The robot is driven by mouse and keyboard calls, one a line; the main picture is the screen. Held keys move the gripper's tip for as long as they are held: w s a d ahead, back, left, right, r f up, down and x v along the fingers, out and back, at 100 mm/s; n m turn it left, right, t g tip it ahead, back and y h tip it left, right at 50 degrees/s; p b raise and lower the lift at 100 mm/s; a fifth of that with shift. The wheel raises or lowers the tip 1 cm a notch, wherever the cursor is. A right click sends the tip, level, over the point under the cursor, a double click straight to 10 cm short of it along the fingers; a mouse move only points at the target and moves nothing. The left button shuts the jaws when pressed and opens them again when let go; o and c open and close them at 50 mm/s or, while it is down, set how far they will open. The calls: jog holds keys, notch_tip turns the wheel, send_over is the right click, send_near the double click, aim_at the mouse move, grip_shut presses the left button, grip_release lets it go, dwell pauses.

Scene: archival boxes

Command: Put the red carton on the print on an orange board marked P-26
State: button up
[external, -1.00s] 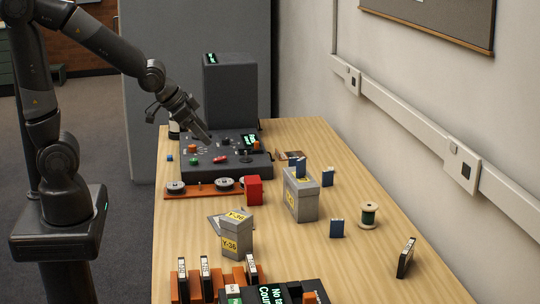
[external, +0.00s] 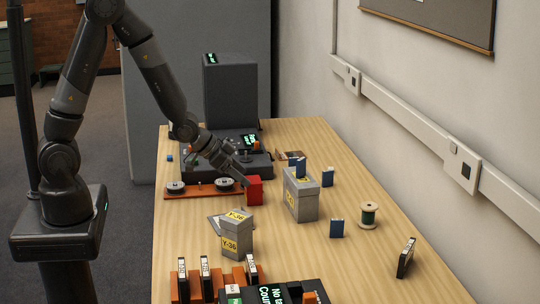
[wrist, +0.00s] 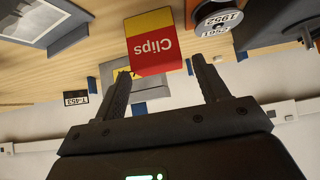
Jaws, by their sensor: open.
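The red carton (external: 254,190) stands on the table beside the reel board. In the wrist view it shows red and yellow with the word "Clips" (wrist: 152,48), upside down. My gripper (external: 242,179) is open and empty, close to the carton's upper left. In the wrist view the carton lies beyond and between my spread fingertips (wrist: 160,68). A small flat print with a brownish edge (external: 292,155) lies behind the grey box; its mark is unreadable. A grey-mounted print (wrist: 40,15) shows in the wrist view. I cannot identify P-26.
A grey box (external: 301,200) stands right of the carton, and a smaller Y-36 box (external: 237,238) stands in front. A dark control console (external: 240,160) and orange reel board (external: 203,191) lie behind and left. A thread spool (external: 368,215) is at right.

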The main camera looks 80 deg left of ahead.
aim_at(258, 179)
jog(key=shift+d+x, duration=0.2)
jog(key=shift+x, duration=3.5)
jog(key=shift+f, duration=0.1)
jog(key=shift+c, duration=0.4)
jog(key=c, duration=0.8)
jog(key=shift+o, duration=0.2)
jog(key=shift+r, duration=0.85)
notch_tip(258, 179, up, 3)
jog(key=shift+f, duration=0.2)
jog(key=s+d+r, duration=0.5)
jog(key=d+r, duration=0.1)
jog(key=d, duration=0.4)
jog(key=shift+d+r, duration=0.2)
jog(key=shift+r, duration=0.15)
